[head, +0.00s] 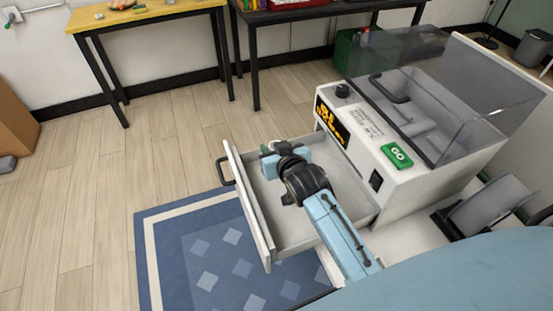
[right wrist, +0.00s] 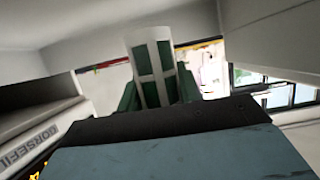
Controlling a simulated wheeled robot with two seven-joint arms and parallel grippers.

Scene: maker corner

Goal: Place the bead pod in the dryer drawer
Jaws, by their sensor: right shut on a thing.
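The dryer (head: 405,185) is a white machine with a clear raised lid. Its drawer (head: 250,210) is pulled out to the left, and a bare pale floor shows inside. My right gripper (head: 269,155) is over the drawer's far part, near its front panel, and is shut on the bead pod. The pod is a white-framed cylinder with dark green panels, upright between the fingers in the right wrist view (right wrist: 152,65). In the head view the gripper hides most of it. I cannot tell whether the pod touches the drawer floor. My left gripper is not in view.
The drawer has a dark handle (head: 225,171) on its front. A blue patterned rug (head: 195,250) lies below it. A yellow table (head: 150,14) and a dark table (head: 300,14) stand at the back wall.

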